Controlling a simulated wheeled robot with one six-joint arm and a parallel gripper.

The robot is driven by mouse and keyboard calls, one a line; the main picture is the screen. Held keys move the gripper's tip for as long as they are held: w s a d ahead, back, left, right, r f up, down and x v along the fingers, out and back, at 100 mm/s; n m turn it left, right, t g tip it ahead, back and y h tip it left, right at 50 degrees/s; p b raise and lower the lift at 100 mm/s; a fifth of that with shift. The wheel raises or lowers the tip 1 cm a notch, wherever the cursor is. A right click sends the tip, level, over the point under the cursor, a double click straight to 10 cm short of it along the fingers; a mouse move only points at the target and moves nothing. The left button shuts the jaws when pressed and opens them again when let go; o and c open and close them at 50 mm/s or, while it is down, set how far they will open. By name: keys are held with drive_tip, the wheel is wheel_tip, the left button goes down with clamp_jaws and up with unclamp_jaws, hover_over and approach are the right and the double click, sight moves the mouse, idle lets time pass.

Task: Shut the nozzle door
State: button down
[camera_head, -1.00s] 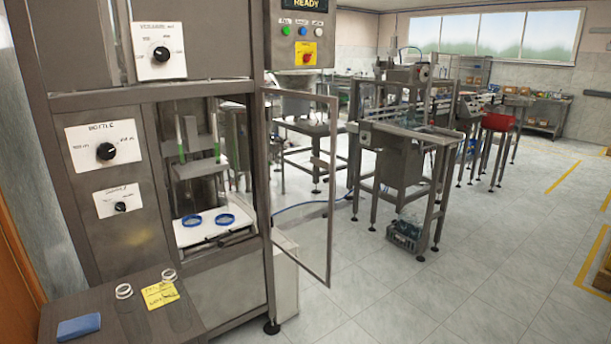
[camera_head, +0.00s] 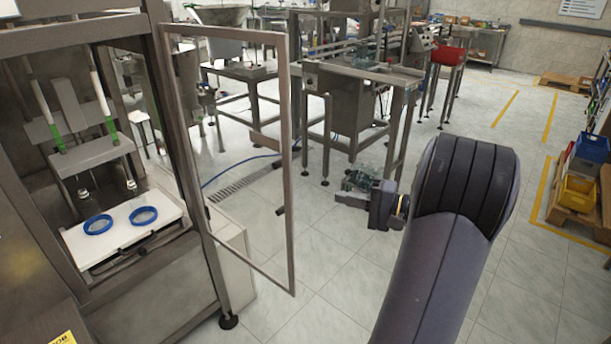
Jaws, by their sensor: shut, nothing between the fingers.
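The nozzle door (camera_head: 287,170) is a clear panel in a grey metal frame. It stands swung open, out to the right of the machine's front post. The open bay behind the post holds two nozzles with green bands (camera_head: 57,135) and a white tray (camera_head: 115,238) with two blue rings. My gripper (camera_head: 343,198) is small in the view, to the right of the door's free edge and apart from it in the picture. It points left and its fingers are shut and empty.
My arm fills the lower right. A white box (camera_head: 228,262) stands by the front post. Bins on a pallet (camera_head: 578,185) are far right. Floor before the door is clear.

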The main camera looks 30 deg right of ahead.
drive_tip(key=s+a+p+x, duration=0.1)
drive_tip(key=p+x, duration=0.2)
drive_tip(key=x, duration=0.7)
drive_tip(key=shift+a+r+t+p, duration=0.3)
drive_tip(key=shift+a+r+t, duration=0.05)
drive_tip(key=shift+r+t, duration=0.1)
